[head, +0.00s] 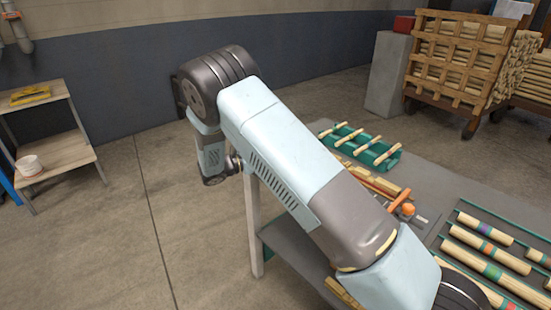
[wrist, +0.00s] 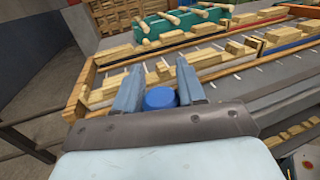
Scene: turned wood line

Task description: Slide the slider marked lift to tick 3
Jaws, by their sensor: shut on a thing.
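In the wrist view my gripper (wrist: 158,70) has its two blue-grey fingers closed on the sides of a round blue knob (wrist: 160,98). The fingers point away from the camera, toward a bench panel. What lies under the knob is hidden by the gripper body. Long wood-edged rails with white tick lines (wrist: 205,46) and wooden blocks (wrist: 163,70) lie just beyond the fingertips. I cannot read any marking, so neither the word lift nor the tick numbers can be made out. In the head view my gripper is hidden behind my arm.
A green tray (head: 381,161) with wooden pegs stands beyond the rails, also in the wrist view (wrist: 150,30). An orange-handled tool (head: 400,199) and a rack of banded wooden rods (head: 470,239) lie on the bench. Open floor is left.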

